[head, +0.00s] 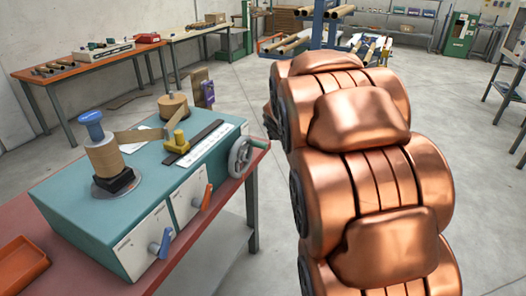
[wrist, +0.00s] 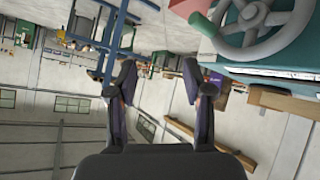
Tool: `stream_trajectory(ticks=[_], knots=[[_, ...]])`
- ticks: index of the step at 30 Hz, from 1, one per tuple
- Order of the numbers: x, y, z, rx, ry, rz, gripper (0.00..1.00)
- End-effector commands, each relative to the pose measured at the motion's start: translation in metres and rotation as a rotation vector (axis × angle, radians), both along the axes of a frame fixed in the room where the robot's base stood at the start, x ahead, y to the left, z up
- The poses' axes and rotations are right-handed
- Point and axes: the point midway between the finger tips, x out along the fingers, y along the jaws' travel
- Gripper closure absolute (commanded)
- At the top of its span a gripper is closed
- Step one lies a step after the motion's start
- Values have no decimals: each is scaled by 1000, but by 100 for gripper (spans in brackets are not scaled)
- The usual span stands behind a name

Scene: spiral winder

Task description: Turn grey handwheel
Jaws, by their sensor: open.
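The grey handwheel (head: 242,157) is mounted on the right end of the teal winder (head: 150,185) in the head view. In the wrist view, which is turned over, the handwheel (wrist: 253,14) shows large at the upper right, cut by the top edge. A green grip (wrist: 204,25) sticks out at its rim. My gripper (wrist: 160,80) is open and empty, its two dark fingers apart. The wheel lies to the right of and above the fingers in that picture, not between them.
The winder stands on a red-topped bench (head: 190,262) with an orange tray (head: 20,265) at left. Its top carries a blue-capped spool (head: 105,160) and a yellow clamp (head: 177,142); orange (head: 207,196) and blue (head: 160,243) levers are on its front.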

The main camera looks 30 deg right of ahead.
Motion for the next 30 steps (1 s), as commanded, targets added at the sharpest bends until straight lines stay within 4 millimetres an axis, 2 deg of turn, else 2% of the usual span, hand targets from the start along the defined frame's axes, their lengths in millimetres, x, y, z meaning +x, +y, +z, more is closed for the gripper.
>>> stream_trajectory(ticks=[1, 6, 10, 15, 20, 24, 30], knots=[[16, -18, -5, -15, -45, 14, 49], [68, -56, -3, -45, -215, 127, 49], [97, -72, -11, -27, -327, 240, 49], [115, -81, -36, 51, -445, 408, 49], [112, -78, -67, 183, -537, 575, 49], [95, -69, -91, 320, -601, 704, 49], [65, -57, -113, 484, -656, 831, 49]])
